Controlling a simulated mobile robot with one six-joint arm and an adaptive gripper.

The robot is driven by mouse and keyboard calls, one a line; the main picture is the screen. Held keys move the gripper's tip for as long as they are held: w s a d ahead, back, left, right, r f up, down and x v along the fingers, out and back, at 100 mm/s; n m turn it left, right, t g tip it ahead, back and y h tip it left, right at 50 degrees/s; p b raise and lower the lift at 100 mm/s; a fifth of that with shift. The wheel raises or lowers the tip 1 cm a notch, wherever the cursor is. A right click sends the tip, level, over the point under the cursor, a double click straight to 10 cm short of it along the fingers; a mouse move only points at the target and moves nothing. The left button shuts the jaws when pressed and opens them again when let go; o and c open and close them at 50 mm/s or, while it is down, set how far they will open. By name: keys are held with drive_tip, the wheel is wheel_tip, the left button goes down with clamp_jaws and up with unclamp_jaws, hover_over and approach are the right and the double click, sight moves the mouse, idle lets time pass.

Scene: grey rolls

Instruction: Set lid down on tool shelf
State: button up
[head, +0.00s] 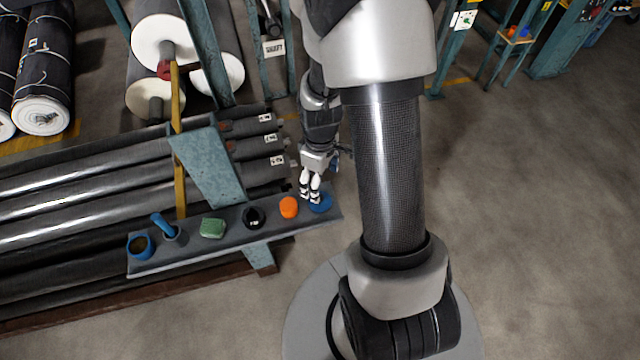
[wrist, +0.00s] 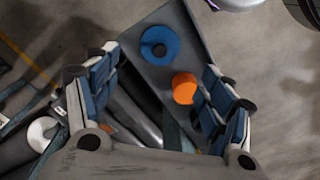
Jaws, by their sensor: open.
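A round blue piece with a dark centre, which looks like the lid, lies on the right end of the grey tool shelf (head: 200,249). The lid (head: 321,204) is partly covered by my gripper (head: 311,193) in the head view. In the wrist view the whole lid (wrist: 172,37) shows flat on the shelf (wrist: 188,25), ahead of my gripper (wrist: 160,63). The two fingers are spread wide with nothing between them that I can see held. Whether a fingertip touches the lid cannot be told.
An orange round object (head: 289,207) stands just left of the lid. Further left are a black round item (head: 253,216), a green block (head: 213,228), a blue-handled tool (head: 164,226) and a blue ring (head: 140,245). Dark rolls (head: 80,190) lie behind the shelf. Floor at right is clear.

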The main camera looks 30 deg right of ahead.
drive_tip(key=s+a+r+m+t, duration=0.1)
drive_tip(key=a+r, duration=0.2)
drive_tip(key=r, duration=0.6)
drive_tip(key=s+a+r+m+t, duration=0.1)
drive_tip(key=s+a+r+m, duration=0.15)
drive_tip(key=r, duration=0.75)
drive_tip(key=s+a+r+m+t, duration=0.2)
drive_tip(key=s+a+r, duration=0.4)
drive_tip(key=s+r, duration=0.3)
drive_tip(key=shift+s+r+t, duration=0.3)
drive_tip(key=shift+s+r, duration=0.05)
drive_tip(key=shift+s, duration=0.1)
